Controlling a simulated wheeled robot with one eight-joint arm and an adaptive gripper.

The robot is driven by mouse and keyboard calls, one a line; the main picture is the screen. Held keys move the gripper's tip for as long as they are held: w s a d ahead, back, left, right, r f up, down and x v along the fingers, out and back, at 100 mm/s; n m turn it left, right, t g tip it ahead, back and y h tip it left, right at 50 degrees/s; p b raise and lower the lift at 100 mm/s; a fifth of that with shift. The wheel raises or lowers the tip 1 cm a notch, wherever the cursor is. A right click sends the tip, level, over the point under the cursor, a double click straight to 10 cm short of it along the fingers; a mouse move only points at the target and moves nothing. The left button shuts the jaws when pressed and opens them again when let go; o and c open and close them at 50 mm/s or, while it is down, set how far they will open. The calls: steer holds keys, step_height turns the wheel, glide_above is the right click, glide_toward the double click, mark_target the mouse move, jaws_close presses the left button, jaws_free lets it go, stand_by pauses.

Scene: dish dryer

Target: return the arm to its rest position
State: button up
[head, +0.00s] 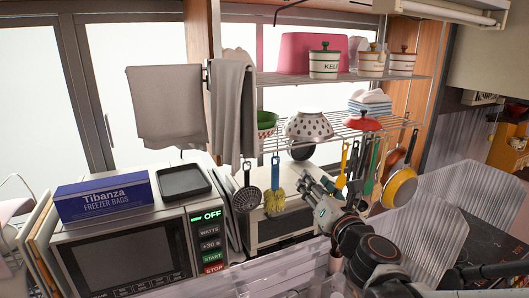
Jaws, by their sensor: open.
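My arm rises from the lower right of the head view, with dark rounded joints. My gripper (305,182) is at its upper-left end, with its fingers pointing up and left. It is open, and I see nothing held between its fingers. In the picture it lies just right of a yellow brush (275,201) and left of several hanging utensils. I cannot tell its exact distance from them.
A microwave (125,262) stands at the left, with a blue freezer bag box (103,196) and a black tray (184,180) on top. A wire rack (345,131) holds a colander (309,125). A yellow pan (399,188) hangs at right.

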steer(key=s+d+f+m+g+h+b, duration=0.2)
steer(key=s+d+f+m+h+b, duration=0.3)
steer(key=m, duration=0.6)
steer(key=s+d+f+m+g+h+b, duration=0.2)
steer(key=s+d+f+m+b, duration=0.2)
steer(key=d+f+m, duration=0.45)
steer(key=s+a+f+m+g+y+b, duration=0.1)
steer(key=s+a+f+m+g+b, duration=0.2)
steer(key=s+f+m, duration=0.4)
steer(key=s+a+f+m+g+y+b, duration=0.2)
steer(key=s+a+f+m+g+b, duration=0.1)
steer(key=s+f+m, duration=0.4)
steer(key=shift+s+a+f+g+b, duration=0.3)
steer(key=shift+a+g+b, duration=0.15)
steer(key=shift+a, duration=0.45)
